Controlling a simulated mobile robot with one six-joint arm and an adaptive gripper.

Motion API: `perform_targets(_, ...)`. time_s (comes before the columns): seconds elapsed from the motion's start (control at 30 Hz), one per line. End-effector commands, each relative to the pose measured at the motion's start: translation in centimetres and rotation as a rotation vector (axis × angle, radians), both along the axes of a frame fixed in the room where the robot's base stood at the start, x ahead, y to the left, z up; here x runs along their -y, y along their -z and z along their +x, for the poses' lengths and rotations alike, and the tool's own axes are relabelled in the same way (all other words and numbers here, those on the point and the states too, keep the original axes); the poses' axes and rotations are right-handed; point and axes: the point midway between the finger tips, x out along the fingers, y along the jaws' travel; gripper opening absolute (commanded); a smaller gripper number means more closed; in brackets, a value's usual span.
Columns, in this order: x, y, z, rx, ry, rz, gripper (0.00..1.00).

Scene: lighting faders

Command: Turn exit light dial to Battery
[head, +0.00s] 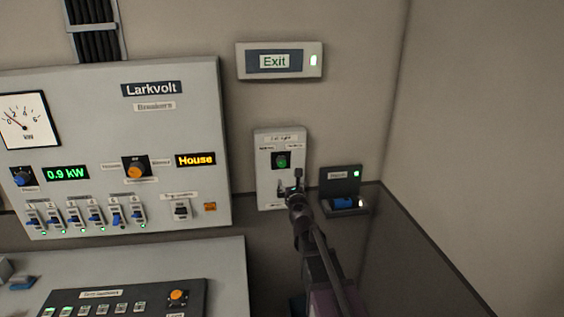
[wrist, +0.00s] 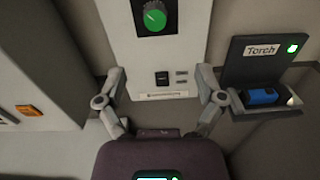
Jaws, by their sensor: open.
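The exit light dial (head: 281,160) is a green knob on a black plate, on a pale wall box (head: 266,182) below the lit Exit sign. Its labels are too small to read. In the wrist view the green dial (wrist: 154,16) is at the top, with a pale pointer line towards its upper part. My gripper (head: 290,184) is in front of the lower part of the box, below the dial. In the wrist view my gripper (wrist: 163,82) is open and empty, its fingers spread to either side of the box, with the dial beyond them.
A torch (head: 343,203) sits in a dark holder (head: 340,176) close to the right of my gripper. A grey breaker panel (head: 180,120) stands to the left. The Exit sign (head: 279,61) is above. A small black switch (wrist: 162,78) is below the dial.

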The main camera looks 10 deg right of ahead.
Motion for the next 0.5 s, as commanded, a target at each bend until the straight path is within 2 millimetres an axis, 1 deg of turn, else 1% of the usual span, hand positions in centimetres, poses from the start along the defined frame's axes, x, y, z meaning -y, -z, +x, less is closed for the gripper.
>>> perform_targets(0.2,-0.8,-0.03,0.14,-0.006,-0.023,-0.037,0.87)
perform_targets(0.5,-1.0,-0.03,0.31,-0.005,-0.024,-0.034,0.87)
